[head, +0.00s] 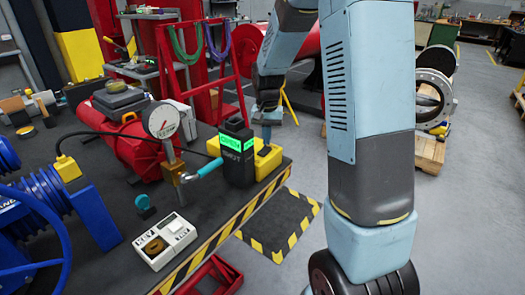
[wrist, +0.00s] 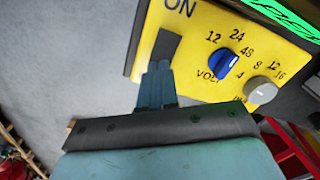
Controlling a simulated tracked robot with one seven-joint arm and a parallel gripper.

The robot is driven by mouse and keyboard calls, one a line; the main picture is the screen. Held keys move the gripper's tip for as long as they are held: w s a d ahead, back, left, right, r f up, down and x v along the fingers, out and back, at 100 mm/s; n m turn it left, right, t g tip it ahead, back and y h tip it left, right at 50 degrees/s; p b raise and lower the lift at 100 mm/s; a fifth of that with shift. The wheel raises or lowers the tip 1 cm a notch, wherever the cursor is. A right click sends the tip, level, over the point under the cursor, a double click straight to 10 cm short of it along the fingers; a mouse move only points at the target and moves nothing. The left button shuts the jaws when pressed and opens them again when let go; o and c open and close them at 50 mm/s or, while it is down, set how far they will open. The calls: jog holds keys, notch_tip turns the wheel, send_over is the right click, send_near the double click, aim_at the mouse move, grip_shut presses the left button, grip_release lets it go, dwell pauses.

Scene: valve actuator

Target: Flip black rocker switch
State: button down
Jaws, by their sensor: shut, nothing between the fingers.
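The black rocker switch (wrist: 166,46) shows in the wrist view as a dark rectangle on a yellow panel (wrist: 197,25), below the word "ON". My gripper (wrist: 160,66) is shut and empty, and its fingertips overlap the switch's lower end in the picture. I cannot tell whether they touch it. In the head view the yellow box (head: 268,162) stands at the bench's right corner beside a black unit with a green display (head: 237,145). My gripper (head: 267,131) is just above that box there. The switch cannot be made out in the head view.
On the panel are a blue knob (wrist: 226,62) and a grey knob (wrist: 262,90), right of the switch. A gauge (head: 163,122) and a teal-handled valve (head: 208,168) stand left of the black unit.

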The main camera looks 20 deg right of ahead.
aim_at(267, 149)
jog(key=shift+f, duration=0.8)
dwell(0.5)
jog(key=shift+r, duration=3.5)
jog(key=s+r+n+t, duration=0.2)
jog(key=s+r+t, duration=0.1)
jog(key=s+r, duration=0.9)
jog(key=s+r+n+t, duration=0.2)
jog(key=s, duration=1.4)
jog(key=shift+a+n+t, duration=0.3)
jog(key=shift+a+n, duration=0.05)
jog(key=shift+n, duration=0.05)
